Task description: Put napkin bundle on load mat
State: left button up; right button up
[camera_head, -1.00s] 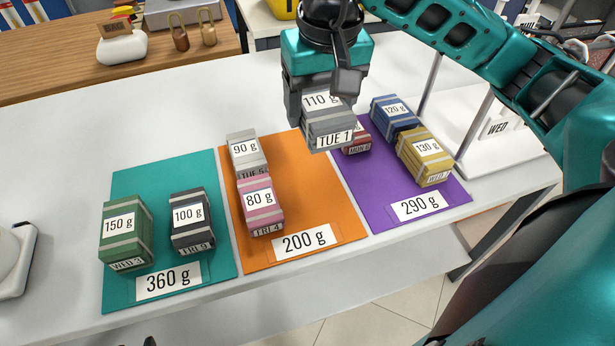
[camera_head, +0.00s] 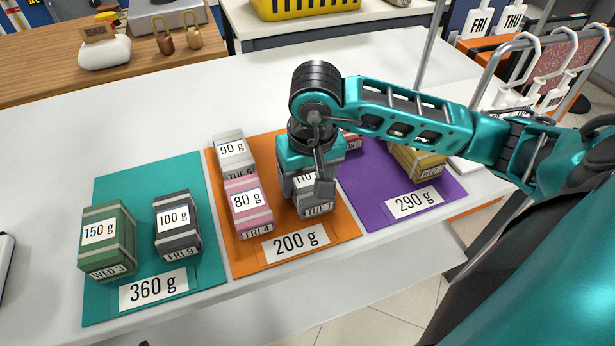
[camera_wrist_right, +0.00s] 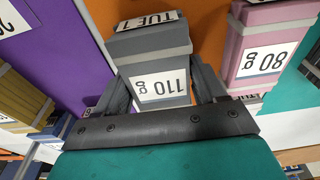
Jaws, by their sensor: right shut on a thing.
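My right gripper (camera_head: 308,178) is shut on a grey napkin bundle (camera_head: 317,206) labelled 110 g and TUE 1. The bundle is at the right part of the orange mat (camera_head: 347,222) marked 200 g, beside the pink 80 g bundle (camera_head: 248,204). In the right wrist view the grey bundle (camera_wrist_right: 150,50) sits between the fingers, with orange around it. I cannot tell whether it touches the mat. A pale 90 g bundle (camera_head: 234,152) also stands on the orange mat. My left gripper is not clearly in view.
The teal mat (camera_head: 145,180) marked 360 g holds a green 150 g bundle (camera_head: 107,240) and a dark 100 g bundle (camera_head: 177,223). The purple mat (camera_head: 372,200) marked 290 g holds a yellow bundle (camera_head: 418,165) and others partly hidden by my arm. The table's left side is clear.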

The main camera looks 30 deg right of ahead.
aim_at(311, 184)
jog(key=shift+f+b, duration=0.2)
jog(key=shift+b, duration=0.1)
pick_arm(q)
jog(key=shift+w+d+r, duration=0.1)
jog(key=shift+w+d, duration=0.05)
pick_arm(e)
jog(key=o, duration=1.1)
jog(key=shift+r, duration=0.1)
jog(key=shift+r+p, duration=0.4)
jog(key=shift+r, duration=0.1)
pick_arm(q)
jog(key=shift+s+a+r+p, duration=0.15)
jog(key=shift+s+a+p, duration=0.15)
jog(key=shift+a+p, duration=0.25)
pick_arm(e)
notch_tip(311, 184, up, 11)
jog(key=s, duration=0.1)
jog(key=shift+s+a, duration=0.2)
jog(key=shift+s, duration=0.2)
pick_arm(q)
jog(key=shift+d+r, duration=0.1)
pick_arm(e)
jog(key=shift+r, duration=0.1)
